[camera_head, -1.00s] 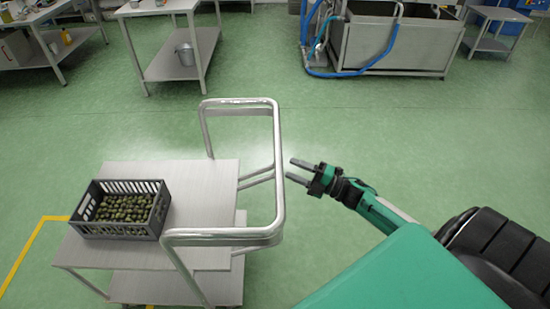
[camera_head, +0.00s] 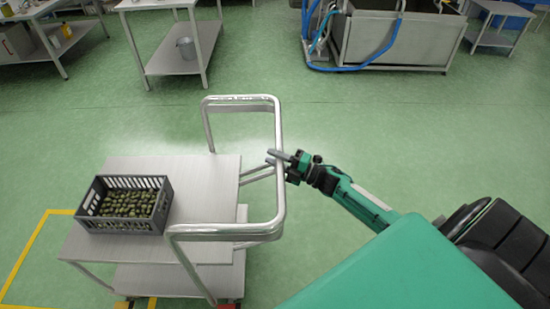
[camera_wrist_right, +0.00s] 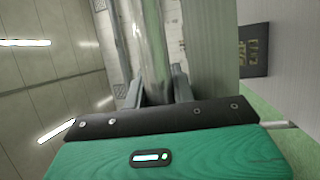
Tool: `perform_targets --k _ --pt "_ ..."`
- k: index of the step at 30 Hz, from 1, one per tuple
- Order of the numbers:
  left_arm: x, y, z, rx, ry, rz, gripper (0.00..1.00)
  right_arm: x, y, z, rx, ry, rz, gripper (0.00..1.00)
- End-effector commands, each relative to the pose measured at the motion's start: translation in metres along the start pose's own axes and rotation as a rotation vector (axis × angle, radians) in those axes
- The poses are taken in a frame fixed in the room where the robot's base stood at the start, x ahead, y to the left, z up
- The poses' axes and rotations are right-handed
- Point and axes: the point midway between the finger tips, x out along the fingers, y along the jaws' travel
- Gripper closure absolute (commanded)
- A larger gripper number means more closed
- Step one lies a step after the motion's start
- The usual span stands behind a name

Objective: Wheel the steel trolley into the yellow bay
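The steel trolley (camera_head: 205,190) stands at lower left, with a tubular push handle (camera_head: 281,200) on its right side. A dark crate of olives (camera_head: 90,200) sits on its top shelf. Yellow floor lines (camera_head: 27,255) of the bay show left of the trolley and partly under it; the rest is hidden. My right gripper (camera_head: 276,156) is at the upright bar of the handle. In the right wrist view, the bar (camera_wrist_right: 152,50) runs between the two fingers (camera_wrist_right: 158,88), which look open around it. My left gripper is out of view.
Steel tables (camera_head: 160,60) stand at the back left, one with a bucket (camera_head: 185,50) on its lower shelf. A steel tank (camera_head: 395,45) with blue hoses is at the back right. The green floor between is clear.

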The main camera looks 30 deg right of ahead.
Motion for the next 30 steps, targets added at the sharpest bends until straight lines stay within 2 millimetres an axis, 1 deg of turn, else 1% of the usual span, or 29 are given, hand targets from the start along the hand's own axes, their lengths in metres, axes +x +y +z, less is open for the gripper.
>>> perform_targets --k 1,3,10,14,17,20,30 --pt "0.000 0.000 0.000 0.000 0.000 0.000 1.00 0.000 0.000 0.000 0.000 0.000 -0.001 0.89" --pt "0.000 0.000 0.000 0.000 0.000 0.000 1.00 0.000 0.000 0.000 0.000 0.000 -0.001 1.00" --pt "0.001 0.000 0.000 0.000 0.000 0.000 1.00 0.002 -0.001 -0.001 0.000 0.000 -0.001 1.00" --pt "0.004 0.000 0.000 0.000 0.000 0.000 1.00 0.011 -0.004 -0.005 0.000 0.002 0.000 1.00" --pt "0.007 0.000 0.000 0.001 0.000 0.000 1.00 0.025 -0.007 -0.011 0.000 0.002 0.002 1.00" --pt "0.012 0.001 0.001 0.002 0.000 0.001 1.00 0.044 -0.011 -0.019 0.002 0.003 0.004 1.00" --pt "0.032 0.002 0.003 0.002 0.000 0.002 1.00 0.122 -0.028 -0.052 0.001 0.005 0.005 1.00"
